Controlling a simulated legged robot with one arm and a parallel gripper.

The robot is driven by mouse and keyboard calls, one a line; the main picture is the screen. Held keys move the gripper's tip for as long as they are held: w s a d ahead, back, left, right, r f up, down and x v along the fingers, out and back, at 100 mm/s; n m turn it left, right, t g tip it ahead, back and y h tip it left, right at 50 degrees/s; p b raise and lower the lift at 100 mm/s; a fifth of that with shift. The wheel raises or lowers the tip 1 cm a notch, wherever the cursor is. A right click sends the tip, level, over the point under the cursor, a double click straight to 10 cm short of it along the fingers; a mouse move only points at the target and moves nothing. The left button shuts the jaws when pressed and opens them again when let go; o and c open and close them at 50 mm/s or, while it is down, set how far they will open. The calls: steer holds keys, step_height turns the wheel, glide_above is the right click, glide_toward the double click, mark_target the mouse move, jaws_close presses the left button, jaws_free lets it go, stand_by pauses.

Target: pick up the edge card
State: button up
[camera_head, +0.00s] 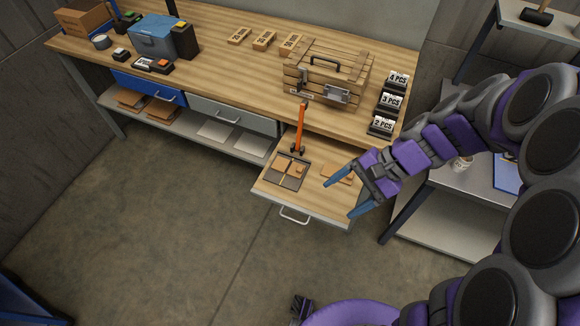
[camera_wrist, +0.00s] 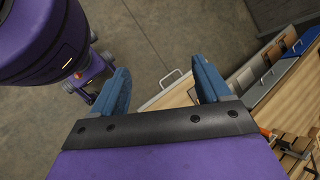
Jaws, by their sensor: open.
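No label in view marks which piece is the edge card. The open drawer (camera_head: 300,207) holds a dark divided tray (camera_head: 289,184) with small tan pieces in it, and a flat tan card-like piece (camera_head: 343,168) at its right, partly hidden by my gripper. My gripper (camera_head: 338,199) is open and empty above the right front part of the drawer, its blue fingers pointing left and down. In the wrist view my gripper (camera_wrist: 164,85) shows its two fingers wide apart, with floor and the drawer's front edge between and beyond them.
An orange-handled tool (camera_head: 300,128) stands up at the back of the drawer. A wooden crate (camera_head: 325,75) and number blocks (camera_head: 391,100) sit on the bench above. A metal side table (camera_head: 465,182) stands close to my arm at right. The floor left of the drawer is clear.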

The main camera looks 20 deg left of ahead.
steer(key=w+a+f+m+y, duration=0.3)
steer(key=w+f+m, duration=0.15)
steer(key=w, duration=0.35)
steer(key=m+t+y, duration=0.4)
steer(key=m+t, duration=0.2)
steer(key=m, duration=0.4)
glide_toward(300, 168)
steer(key=shift+h, duration=0.3)
steer(key=b+x, duration=0.2)
steer(key=x, duration=0.7)
steer(key=shift+a+r+b, duration=0.1)
steer(key=shift+a+b, duration=0.1)
steer(key=shift+b, duration=0.1)
steer(key=c, duration=0.9)
steer(key=shift+r, duration=0.1)
